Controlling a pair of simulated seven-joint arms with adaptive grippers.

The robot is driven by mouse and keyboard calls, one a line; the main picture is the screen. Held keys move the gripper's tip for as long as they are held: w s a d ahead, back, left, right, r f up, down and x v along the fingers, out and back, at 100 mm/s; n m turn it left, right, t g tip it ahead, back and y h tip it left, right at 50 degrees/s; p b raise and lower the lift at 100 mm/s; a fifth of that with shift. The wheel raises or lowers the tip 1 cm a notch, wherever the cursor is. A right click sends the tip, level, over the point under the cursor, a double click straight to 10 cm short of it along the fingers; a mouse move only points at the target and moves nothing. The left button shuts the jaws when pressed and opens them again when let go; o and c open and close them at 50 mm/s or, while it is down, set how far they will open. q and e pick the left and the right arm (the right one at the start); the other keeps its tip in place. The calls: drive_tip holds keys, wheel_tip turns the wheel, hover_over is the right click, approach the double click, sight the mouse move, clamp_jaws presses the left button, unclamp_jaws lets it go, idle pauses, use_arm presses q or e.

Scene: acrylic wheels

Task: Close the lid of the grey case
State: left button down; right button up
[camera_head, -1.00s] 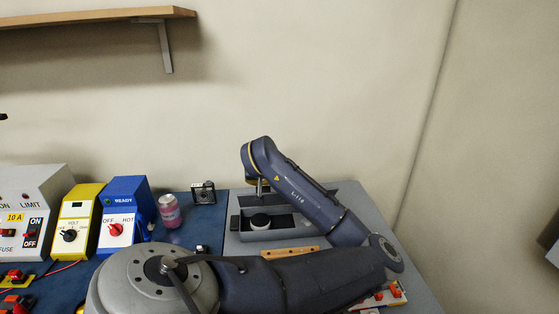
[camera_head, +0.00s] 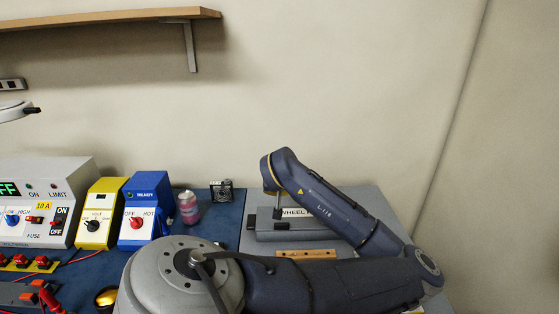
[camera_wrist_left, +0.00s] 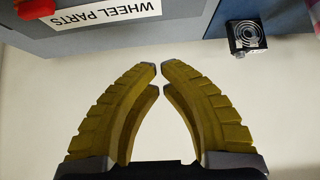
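The grey case (camera_head: 268,236) stands on the grey surface at centre right in the head view. Its lid lies down over it, with the WHEEL PARTS label (camera_head: 295,212) on it; I see no open interior, but my arm hides the right part. The label also shows upside down in the left wrist view (camera_wrist_left: 105,14). My left arm reaches over the case, and its gripper is hidden in the head view. In the left wrist view my left gripper (camera_wrist_left: 160,72) has its yellow fingertips almost together, with nothing between them. My right gripper is not in view.
A wooden strip (camera_head: 305,254) lies in front of the case. A wall and a shelf (camera_head: 110,18) are behind.

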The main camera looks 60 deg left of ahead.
use_arm(q)
drive_tip(key=v, duration=0.6)
drive_tip(key=shift+d+r, duration=0.2)
drive_tip(key=shift+r, duration=0.05)
drive_tip(key=shift+s, duration=0.1)
